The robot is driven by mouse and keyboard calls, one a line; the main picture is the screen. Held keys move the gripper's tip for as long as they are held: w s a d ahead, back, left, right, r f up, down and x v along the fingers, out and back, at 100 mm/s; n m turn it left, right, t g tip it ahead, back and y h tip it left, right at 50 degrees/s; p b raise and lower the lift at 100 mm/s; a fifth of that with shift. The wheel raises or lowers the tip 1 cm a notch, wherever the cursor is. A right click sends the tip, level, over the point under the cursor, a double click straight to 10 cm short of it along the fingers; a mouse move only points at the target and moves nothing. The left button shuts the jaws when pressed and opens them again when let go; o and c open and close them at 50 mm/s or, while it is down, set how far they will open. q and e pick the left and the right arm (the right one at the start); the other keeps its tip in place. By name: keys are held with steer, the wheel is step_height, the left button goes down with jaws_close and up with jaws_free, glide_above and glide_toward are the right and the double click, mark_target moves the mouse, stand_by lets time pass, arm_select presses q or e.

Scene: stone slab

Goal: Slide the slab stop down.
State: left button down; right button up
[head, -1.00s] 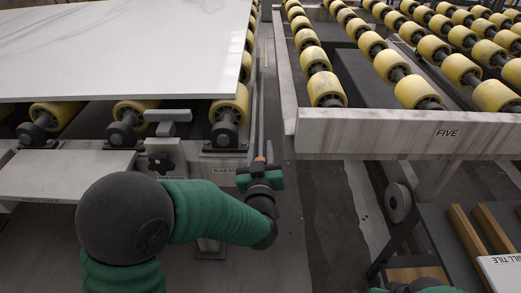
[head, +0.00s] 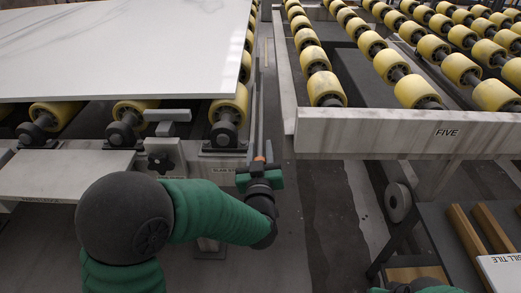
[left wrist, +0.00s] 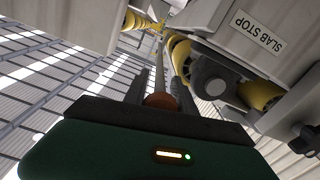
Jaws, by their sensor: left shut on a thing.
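The slab stop appears to be the grey T-shaped block (head: 168,116) on a short post at the near edge of the slab bed, with a dark star knob (head: 161,162) below it. Its SLAB STOP label shows in the left wrist view (left wrist: 258,30). My left gripper (head: 260,162) is at the right corner of the bed, right of the knob and apart from it. It is shut on an orange-brown end of a thin grey rod (left wrist: 160,99), which runs away along the bed's right side.
A white marble slab (head: 120,45) lies on yellow rollers (head: 228,105). A roller bed with a beam marked FIVE (head: 400,132) stands to the right across an aisle. A dark bench (head: 440,250) with wooden strips is at the lower right. The aisle floor (head: 315,210) is clear.

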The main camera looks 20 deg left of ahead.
arm_select(q)
step_height(320, 180, down, 6)
steer(key=b, duration=0.3)
steer(key=shift+b, duration=0.4)
steer(key=c, duration=1)
jaws_free()
